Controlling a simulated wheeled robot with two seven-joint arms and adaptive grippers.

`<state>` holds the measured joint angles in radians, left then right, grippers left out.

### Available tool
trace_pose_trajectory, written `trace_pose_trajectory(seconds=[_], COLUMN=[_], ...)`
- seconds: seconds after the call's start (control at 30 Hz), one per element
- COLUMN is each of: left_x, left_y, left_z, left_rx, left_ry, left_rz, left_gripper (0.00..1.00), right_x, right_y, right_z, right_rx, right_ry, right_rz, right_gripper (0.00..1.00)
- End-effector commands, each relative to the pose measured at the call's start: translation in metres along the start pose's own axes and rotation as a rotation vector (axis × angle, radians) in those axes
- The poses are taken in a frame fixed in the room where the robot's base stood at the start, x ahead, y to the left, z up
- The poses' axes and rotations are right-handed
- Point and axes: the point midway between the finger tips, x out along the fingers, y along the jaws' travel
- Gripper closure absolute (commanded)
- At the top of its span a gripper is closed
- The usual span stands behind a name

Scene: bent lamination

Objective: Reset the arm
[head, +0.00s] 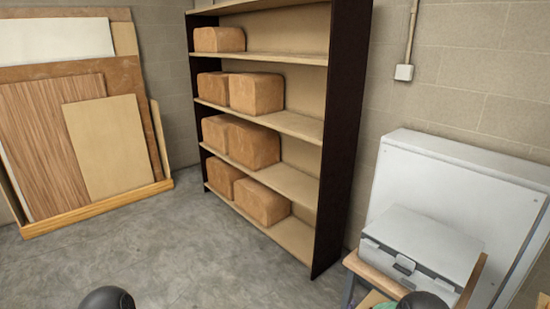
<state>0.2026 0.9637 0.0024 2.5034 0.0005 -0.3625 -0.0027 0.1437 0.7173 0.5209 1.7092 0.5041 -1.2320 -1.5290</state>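Neither of my grippers shows in the head view. Only a dark rounded part of my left arm (108,298) shows at the bottom edge, left of the middle. A similar dark rounded part of my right arm (422,300) shows at the bottom edge on the right. The rest of both arms is out of the picture, and nothing held can be seen.
A tall shelf (345,130) holds several brown blocks (257,93). Wooden boards (110,145) lean on the wall at left. A grey case (425,245) sits on a wooden stand at right, before a white panel (440,170). The concrete floor (180,240) is clear.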

Motion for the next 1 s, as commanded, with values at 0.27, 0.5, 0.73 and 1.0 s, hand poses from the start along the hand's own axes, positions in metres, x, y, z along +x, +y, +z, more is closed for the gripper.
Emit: trace_pose_trajectory(seconds=[0.27,0.5,0.73,1.0], left_x=[0.002,0.004,0.005,0.005], left_y=[-0.001,-0.001,-0.002,-0.002], left_z=[0.0,0.0,0.0,0.0], left_rx=[0.0,0.0,0.0,0.0], left_ry=[0.0,0.0,0.0,0.0], left_rz=[0.0,0.0,0.0,0.0], left_gripper=[0.6,0.6,0.6,0.6], right_x=[-0.079,-0.194,-0.291,-0.318], right_y=[-0.128,-0.203,-0.227,-0.229], right_z=[0.029,0.071,0.108,0.119], right_rx=[0.408,0.693,0.824,0.848], right_ry=[-0.067,-0.386,-0.732,-0.84], right_rz=[-0.531,-0.927,-1.116,-1.149], right_gripper=[0.56,0.56,0.56,0.56])
